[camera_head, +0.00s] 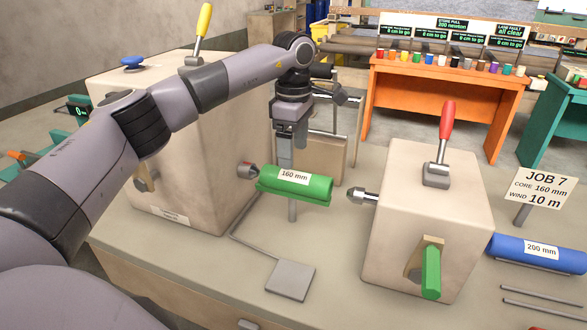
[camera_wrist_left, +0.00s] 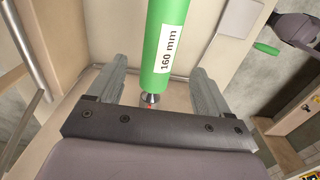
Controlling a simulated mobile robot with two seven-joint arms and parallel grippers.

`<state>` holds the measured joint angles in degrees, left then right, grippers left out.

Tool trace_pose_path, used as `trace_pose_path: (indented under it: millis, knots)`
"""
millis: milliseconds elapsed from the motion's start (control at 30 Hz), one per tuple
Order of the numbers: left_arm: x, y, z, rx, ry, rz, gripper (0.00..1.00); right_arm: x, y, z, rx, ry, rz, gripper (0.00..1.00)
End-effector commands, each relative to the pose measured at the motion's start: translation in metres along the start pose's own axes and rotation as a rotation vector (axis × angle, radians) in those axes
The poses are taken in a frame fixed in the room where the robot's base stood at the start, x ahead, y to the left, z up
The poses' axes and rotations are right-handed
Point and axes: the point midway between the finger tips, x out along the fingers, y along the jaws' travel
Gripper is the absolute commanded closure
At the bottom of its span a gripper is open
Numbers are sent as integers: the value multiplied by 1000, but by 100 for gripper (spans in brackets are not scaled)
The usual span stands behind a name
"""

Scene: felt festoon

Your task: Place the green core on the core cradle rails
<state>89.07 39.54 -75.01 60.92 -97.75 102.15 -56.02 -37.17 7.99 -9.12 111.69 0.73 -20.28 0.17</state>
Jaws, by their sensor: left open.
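The green core (camera_head: 296,186), labelled 160 mm, lies level between the left cone (camera_head: 247,171) and the right cone (camera_head: 361,195). Its left end is close to the left cone; contact there is unclear. A clear gap separates its right end from the right cone. My left gripper (camera_head: 286,158) reaches down at the core from above and behind. In the left wrist view the green core (camera_wrist_left: 164,45) runs between the two open fingers (camera_wrist_left: 154,92), with space on both sides. Two bare parallel grey rods (camera_head: 540,301), possibly the cradle rails, lie at the lower right. My right gripper is out of view.
A large beige housing (camera_head: 195,165) stands left, with a yellow-handled lever (camera_head: 204,20). A beige block (camera_head: 425,215) with a red lever (camera_head: 447,120) and green handle (camera_head: 431,272) stands right. A blue core (camera_head: 538,250) and job sign (camera_head: 543,187) are beyond it.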

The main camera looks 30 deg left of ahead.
Motion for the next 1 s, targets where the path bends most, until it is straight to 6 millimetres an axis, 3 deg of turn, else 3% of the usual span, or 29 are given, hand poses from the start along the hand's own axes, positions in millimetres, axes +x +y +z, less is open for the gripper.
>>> trace_pose_path:
  millis: [100,300,1000]
  knots:
    - [-24,1,1,0,-1,3,21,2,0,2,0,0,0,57]
    - [-46,0,0,0,0,1,21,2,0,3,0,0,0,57]
    - [-50,0,0,0,0,0,21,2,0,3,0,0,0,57]
